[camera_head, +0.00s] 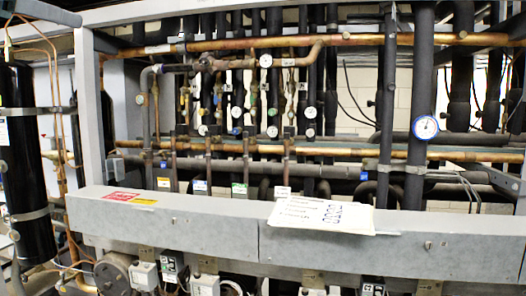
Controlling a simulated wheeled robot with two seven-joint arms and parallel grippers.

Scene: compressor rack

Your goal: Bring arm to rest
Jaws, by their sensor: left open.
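I cannot make out either of my grippers or arms in the head view. The task names no object other than the arm. The compressor rack (180,222) fills the view, with its grey front beam running across the lower part. Nothing of mine is seen touching it.
Copper pipes (350,40), dark insulated pipes and several gauges crowd the rack behind the beam. A blue-rimmed gauge (425,127) is at the right. A paper sheet (322,215) hangs over the beam. A black cylinder (28,160) stands at the left. Small boxes sit below the beam.

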